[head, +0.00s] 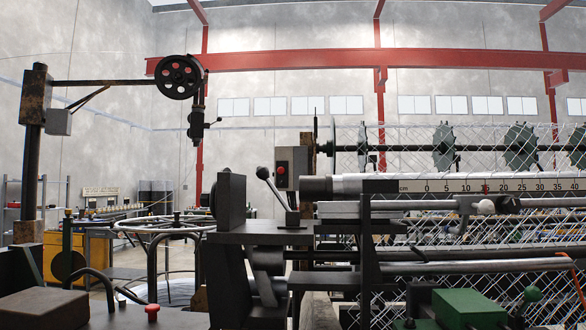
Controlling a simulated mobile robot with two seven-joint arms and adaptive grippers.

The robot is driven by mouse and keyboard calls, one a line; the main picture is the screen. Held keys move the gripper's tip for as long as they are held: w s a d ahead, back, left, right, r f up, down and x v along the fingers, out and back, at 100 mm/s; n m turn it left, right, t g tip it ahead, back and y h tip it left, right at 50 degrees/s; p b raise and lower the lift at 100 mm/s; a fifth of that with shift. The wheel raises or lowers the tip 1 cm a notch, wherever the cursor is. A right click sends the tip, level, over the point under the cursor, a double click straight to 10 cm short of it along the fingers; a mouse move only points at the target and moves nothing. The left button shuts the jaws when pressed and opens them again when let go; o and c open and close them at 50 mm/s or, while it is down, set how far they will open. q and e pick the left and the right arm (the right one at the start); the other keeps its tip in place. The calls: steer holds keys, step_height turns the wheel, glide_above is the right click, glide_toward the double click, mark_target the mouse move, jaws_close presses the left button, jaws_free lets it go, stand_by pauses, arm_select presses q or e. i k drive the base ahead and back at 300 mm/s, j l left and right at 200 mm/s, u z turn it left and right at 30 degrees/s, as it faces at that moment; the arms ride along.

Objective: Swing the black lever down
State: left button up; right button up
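A lever with a round black knob (263,172) stands left of centre on the weaving machine. Its shaft rises from a dark pivot base (292,217) and leans up to the left. The base sits on a dark flat plate (262,233). A second, smaller black-knobbed handle (216,121) sticks out to the right from the unit hanging under the pulley. Neither of my grippers shows in the head view, and nothing touches the lever.
A control box with a red button (281,170) is just behind the lever. An upright dark plate (230,200) stands to its left. A centimetre scale (470,185) and chain-link mesh (450,240) fill the right. A green block (468,309) is at lower right.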

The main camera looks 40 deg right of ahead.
mark_target(262, 172)
steer(key=i+j+z, duration=0.15)
steer(key=j+z, duration=0.2)
steer(key=z, duration=0.15)
steer(key=i+j+z, duration=0.1)
steer(key=j+z, duration=0.25)
steer(key=z, duration=0.15)
